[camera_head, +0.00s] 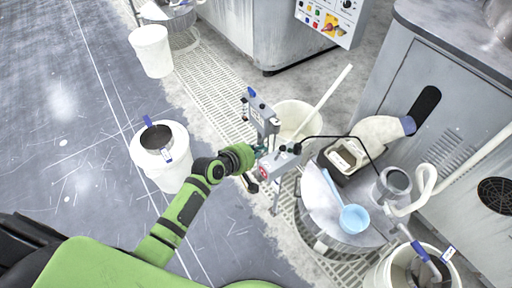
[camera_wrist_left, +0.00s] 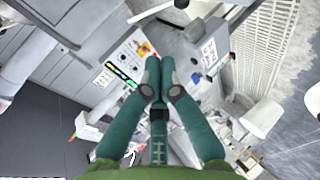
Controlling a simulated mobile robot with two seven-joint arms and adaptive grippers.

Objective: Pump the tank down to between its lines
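My left gripper (camera_head: 260,152) is beside a grey device with a red round mark (camera_head: 264,172) in the head view; I cannot tell whether it touches it. In the left wrist view its two dark teal fingers (camera_wrist_left: 160,72) are together at the tips, with nothing visible between them. A grey upright unit with a blue top part (camera_head: 262,116) stands just beyond the gripper. A white bucket (camera_head: 286,112) with a long pale rod (camera_head: 325,100) is behind it. I cannot tell which vessel is the tank, and no level lines are readable. My right gripper is not in view.
A white bucket with a blue-handled tool (camera_head: 170,176) stands left of my arm. A round drum (camera_head: 318,205) with a blue ladle (camera_head: 354,217) is on the right, near a grey cabinet (camera_head: 405,75). The left floor is mostly clear.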

